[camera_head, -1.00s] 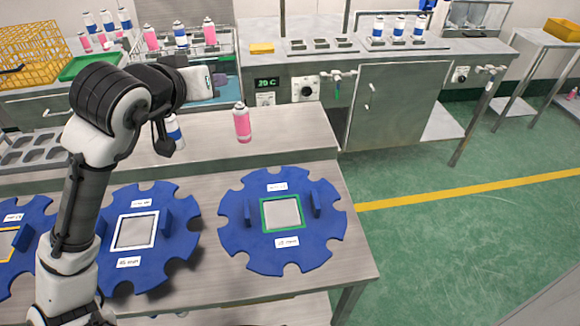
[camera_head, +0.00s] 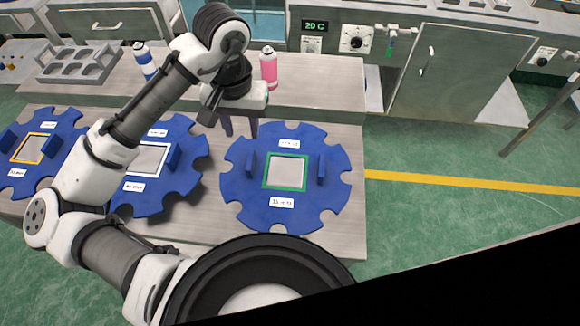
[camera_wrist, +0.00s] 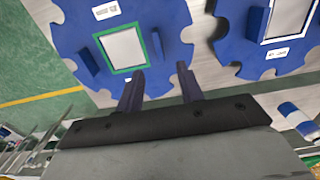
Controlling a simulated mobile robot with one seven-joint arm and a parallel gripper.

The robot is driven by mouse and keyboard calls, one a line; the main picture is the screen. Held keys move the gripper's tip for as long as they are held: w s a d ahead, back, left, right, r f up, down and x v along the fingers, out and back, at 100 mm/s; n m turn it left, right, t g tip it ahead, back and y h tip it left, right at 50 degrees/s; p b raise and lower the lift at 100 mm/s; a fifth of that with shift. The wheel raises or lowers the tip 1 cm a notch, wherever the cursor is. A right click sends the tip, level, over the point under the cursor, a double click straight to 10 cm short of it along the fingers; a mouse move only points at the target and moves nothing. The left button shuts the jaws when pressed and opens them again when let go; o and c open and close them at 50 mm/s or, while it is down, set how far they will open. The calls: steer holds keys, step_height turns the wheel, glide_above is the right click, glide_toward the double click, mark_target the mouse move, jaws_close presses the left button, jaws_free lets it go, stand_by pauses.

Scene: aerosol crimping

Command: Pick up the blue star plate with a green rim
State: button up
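The blue star plate with a green rim (camera_head: 246,200) lies flat on the metal table at the right in the head view. A green frame surrounds its grey centre, with an upright blue tab on each side. It also shows in the wrist view (camera_wrist: 75,38), upper left. My gripper (camera_head: 241,132) is above the plate's far left edge, pointing down, empty. Its two fingers stand apart in the wrist view (camera_wrist: 160,88). The fingers appear not to touch the plate.
A white-rimmed blue star plate (camera_head: 187,185) and an orange-rimmed one (camera_head: 58,165) lie to the left. A pink can (camera_head: 268,68) and a blue-white can (camera_head: 144,60) stand behind on a raised shelf, near a grey rack (camera_head: 80,66).

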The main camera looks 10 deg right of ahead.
step_height(320, 180, down, 8)
steer(key=shift+r, duration=0.25)
steer(key=shift+w+d+f+p, duration=0.15)
steer(key=shift+f+p, duration=0.75)
steer(key=shift+f, duration=1.75)
jaws_close()
